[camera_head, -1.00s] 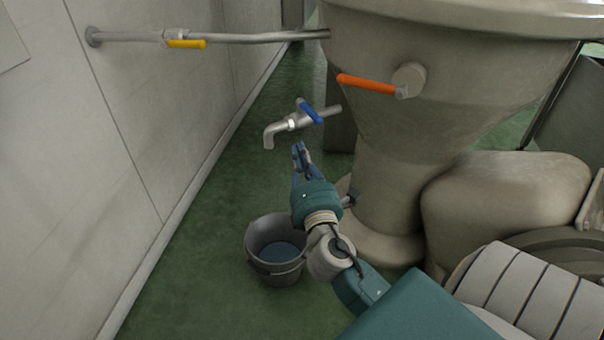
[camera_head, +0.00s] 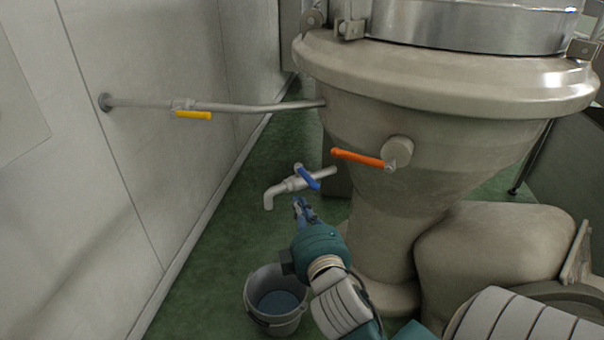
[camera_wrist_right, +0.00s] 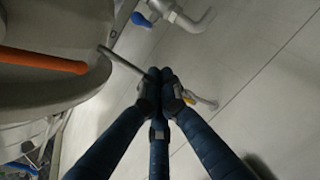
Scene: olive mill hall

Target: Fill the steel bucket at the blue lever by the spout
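The blue lever (camera_head: 308,178) sits on the small tap, whose grey spout (camera_head: 269,198) bends down at the left. The grey steel bucket (camera_head: 262,318) stands upright on the floor below, with a bluish surface inside that looks like liquid. No stream shows from the spout. My right gripper (camera_head: 302,205) is just below the lever, right of the spout outlet, with a small apparent gap to the lever. In the wrist view its fingertips (camera_wrist_right: 165,77) meet with nothing visible between them; the blue lever (camera_wrist_right: 141,20) shows above them. My left gripper is out of view.
An orange lever (camera_head: 358,158) sticks out from the large beige vessel (camera_head: 440,125) on the right. A yellow lever (camera_head: 193,115) hangs on a wall pipe (camera_head: 240,106) at the left. Green floor (camera_head: 205,285) is clear between wall and bucket.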

